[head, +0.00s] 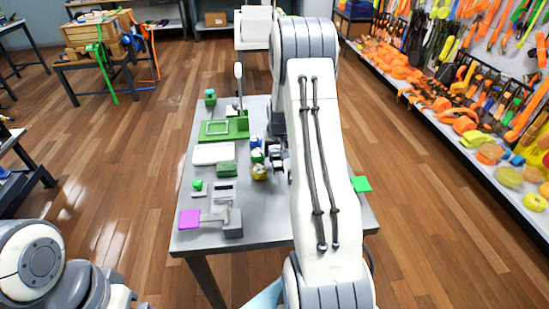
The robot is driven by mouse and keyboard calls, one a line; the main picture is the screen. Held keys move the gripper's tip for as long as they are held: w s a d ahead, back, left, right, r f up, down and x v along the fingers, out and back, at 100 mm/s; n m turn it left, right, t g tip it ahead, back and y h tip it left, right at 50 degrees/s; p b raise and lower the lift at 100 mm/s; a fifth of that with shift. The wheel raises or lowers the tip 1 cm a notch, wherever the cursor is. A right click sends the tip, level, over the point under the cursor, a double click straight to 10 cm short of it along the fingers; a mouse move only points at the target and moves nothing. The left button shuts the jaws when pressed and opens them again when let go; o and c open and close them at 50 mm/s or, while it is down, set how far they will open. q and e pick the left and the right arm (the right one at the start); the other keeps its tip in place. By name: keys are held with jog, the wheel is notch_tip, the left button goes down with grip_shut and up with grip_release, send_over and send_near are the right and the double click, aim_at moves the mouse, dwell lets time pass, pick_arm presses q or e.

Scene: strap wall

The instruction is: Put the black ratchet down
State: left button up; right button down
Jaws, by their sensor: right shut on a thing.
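My right arm reaches over the grey table from the near side and covers much of its right half. My right gripper (275,153) is low over the middle of the table, partly behind my arm. It is shut on a small dark thing, the black ratchet, of which little can be told apart from the dark fingers. Whether it touches the table top is hidden. Of my left arm, only white and grey links show at the bottom left; its gripper is not in view.
The grey table (262,235) holds a green fixture (212,138), a white tray (212,154), a magenta plate (189,219) and a green block (360,184). The table's front middle is clear.

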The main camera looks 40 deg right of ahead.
aim_at(276, 160)
jog(key=shift+f, duration=1.95)
jog(key=shift+f, duration=0.15)
jog(key=shift+c, duration=0.5)
grip_release()
